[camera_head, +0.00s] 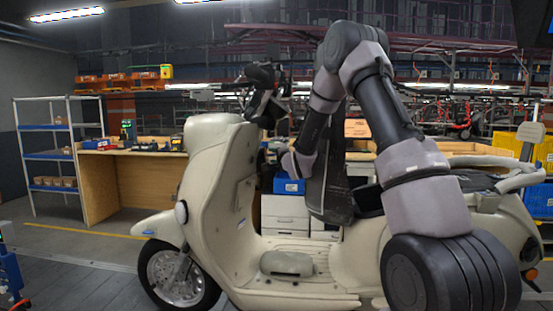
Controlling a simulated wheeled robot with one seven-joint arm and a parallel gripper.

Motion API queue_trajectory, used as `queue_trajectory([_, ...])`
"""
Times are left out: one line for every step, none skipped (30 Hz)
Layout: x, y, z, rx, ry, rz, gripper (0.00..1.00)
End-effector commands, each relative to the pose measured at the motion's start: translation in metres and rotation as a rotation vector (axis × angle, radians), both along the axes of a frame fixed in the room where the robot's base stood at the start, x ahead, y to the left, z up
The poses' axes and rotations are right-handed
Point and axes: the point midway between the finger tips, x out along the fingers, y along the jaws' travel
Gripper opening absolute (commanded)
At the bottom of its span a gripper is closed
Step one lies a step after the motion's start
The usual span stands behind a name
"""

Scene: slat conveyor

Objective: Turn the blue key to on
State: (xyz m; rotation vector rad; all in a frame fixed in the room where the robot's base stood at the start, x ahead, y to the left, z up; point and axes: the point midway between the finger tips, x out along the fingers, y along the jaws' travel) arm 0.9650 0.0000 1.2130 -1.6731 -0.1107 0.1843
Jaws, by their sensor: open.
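A cream scooter (205,185) stands side-on in the head view, its front to the left. Its dark handlebar parts (264,80) rise behind the front shield. My arm reaches over the seat and down toward the rider's side of that shield. My gripper (272,151) is at the rear of the shield, small and partly hidden by my own wrist; it is open. I cannot make out the blue key or its switch, so neither its position nor whether the gripper touches it can be told.
A blue bin (288,185) sits on white drawers (285,210) behind the scooter. A wooden workbench (130,185) and metal shelf rack (60,155) stand at the left. Yellow bins (508,142) and a blue crate (540,200) are at the right.

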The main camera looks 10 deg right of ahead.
Motion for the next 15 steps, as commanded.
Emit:
queue_trajectory([0.0011,0.0003,0.0,0.0,0.0,0.0,0.47])
queue_trajectory([0.0014,0.0003,0.0,-0.001,0.0,0.0,0.47])
queue_trajectory([0.0015,0.0003,-0.0001,-0.001,0.0,0.0,0.47])
queue_trajectory([0.0015,0.0003,0.0,-0.001,0.0,0.0,0.47])
queue_trajectory([0.0014,0.0002,-0.0001,-0.001,0.0,0.0,0.47])
queue_trajectory([0.0013,0.0001,-0.0001,-0.001,0.0,0.0,0.47])
queue_trajectory([0.0013,0.0001,-0.0001,-0.001,0.0,0.0,0.47])
queue_trajectory([0.0012,0.0001,-0.0001,-0.001,0.0,0.0,0.47])
queue_trajectory([0.0012,0.0001,-0.0001,-0.001,0.0,0.0,0.32])
queue_trajectory([0.0012,0.0,0.0,-0.001,0.0,0.0,0.21])
queue_trajectory([0.0012,0.0,0.0,-0.001,0.0,0.0,0.09])
queue_trajectory([0.0011,0.0,-0.0001,-0.001,0.0,0.0,0.0])
queue_trajectory([0.0011,0.0,0.0,-0.001,0.0,0.0,0.0])
queue_trajectory([0.0011,0.0,-0.0001,-0.001,0.0,0.0,0.0])
queue_trajectory([0.0011,0.0,-0.0001,-0.001,0.0,0.0,0.0])
